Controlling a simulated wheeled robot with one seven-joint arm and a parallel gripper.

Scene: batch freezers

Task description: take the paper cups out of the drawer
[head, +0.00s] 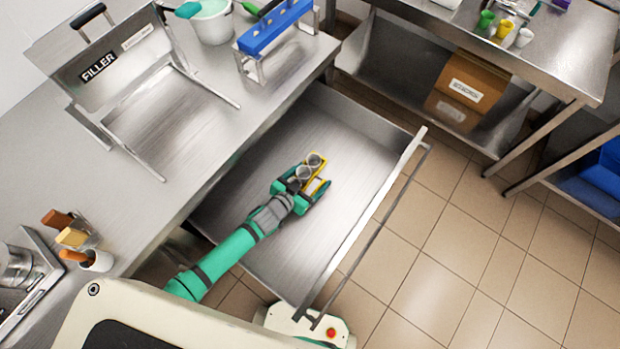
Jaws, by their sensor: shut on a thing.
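The drawer (262,215) stands pulled out from under the steel counter, and its bare metal floor shows. Two small pale paper cups (314,160) show at the end of my arm, within the outline of the drawer. One is at the far end of my gripper and the other is closer to my wrist. My gripper (316,178), with yellow fingers, is shut on the paper cups. From this view I cannot tell whether the cups touch the drawer floor. The gripper hides part of them.
The drawer's front rail and handle (372,226) face the tiled floor. The counter holds a filler stand (98,68), a blue rack (275,26), a white tub (212,24) and a tool holder (97,261). A second table (570,62) stands at the upper right.

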